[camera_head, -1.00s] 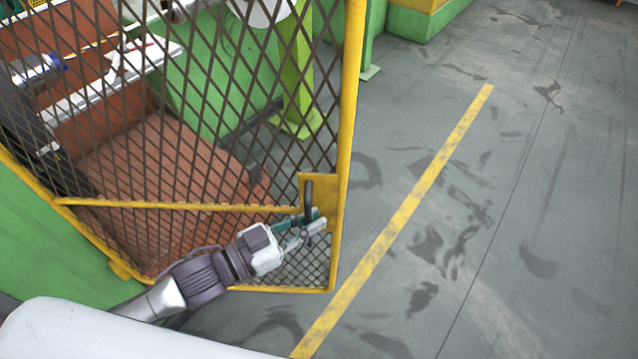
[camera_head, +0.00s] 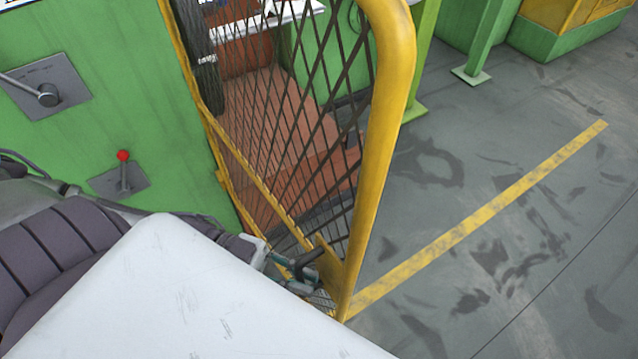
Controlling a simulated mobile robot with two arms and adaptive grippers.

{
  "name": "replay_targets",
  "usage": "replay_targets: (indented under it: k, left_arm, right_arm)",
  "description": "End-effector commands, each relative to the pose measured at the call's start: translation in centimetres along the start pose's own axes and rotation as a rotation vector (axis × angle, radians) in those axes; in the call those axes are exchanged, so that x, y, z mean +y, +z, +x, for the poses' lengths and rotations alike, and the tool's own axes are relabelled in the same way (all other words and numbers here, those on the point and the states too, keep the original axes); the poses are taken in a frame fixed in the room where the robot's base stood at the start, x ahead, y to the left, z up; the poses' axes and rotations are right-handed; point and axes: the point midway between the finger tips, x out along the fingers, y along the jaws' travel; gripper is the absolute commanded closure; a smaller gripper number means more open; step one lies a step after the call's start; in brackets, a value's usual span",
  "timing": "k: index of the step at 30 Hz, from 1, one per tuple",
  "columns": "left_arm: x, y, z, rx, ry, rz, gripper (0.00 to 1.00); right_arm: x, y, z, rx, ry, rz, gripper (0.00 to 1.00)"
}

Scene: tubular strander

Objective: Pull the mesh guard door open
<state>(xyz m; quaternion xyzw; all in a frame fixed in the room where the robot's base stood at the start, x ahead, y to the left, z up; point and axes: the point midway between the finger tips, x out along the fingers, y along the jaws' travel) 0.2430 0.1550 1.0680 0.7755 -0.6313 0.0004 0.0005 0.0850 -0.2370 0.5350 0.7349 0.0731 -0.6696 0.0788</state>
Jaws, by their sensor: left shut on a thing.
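The mesh guard door (camera_head: 387,110) has a yellow tube frame and dark diamond mesh. It stands swung out from the green machine, its free edge close in front of me. A dark handle (camera_head: 308,262) sits low on the door's free edge, on a yellow plate. My left gripper (camera_head: 300,277) is at this handle and shut on it. My right gripper is not in view.
The green machine wall (camera_head: 130,130) at left carries a lever on a grey plate (camera_head: 47,93) and a red-knobbed lever (camera_head: 123,170). A brick-red floor (camera_head: 285,110) shows through the mesh. Grey floor with a yellow line (camera_head: 490,228) is clear at right.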

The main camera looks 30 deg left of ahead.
Motion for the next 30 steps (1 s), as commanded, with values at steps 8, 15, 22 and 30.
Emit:
replay_targets:
  k: [8,15,22,30]
  left_arm:
    - [0.39,0.07,-0.53,-0.002,0.014,0.0,1.0]
    - [0.36,0.1,-0.52,-0.003,0.013,0.0,1.0]
    - [0.35,0.07,-0.5,-0.002,0.013,0.001,0.61]
    - [0.35,0.04,-0.49,-0.001,0.014,0.001,0.61]
  right_arm:
    - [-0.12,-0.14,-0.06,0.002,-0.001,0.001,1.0]
    - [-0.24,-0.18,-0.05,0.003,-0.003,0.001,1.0]
    - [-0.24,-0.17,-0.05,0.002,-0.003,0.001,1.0]
    - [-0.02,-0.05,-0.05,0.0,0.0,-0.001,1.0]
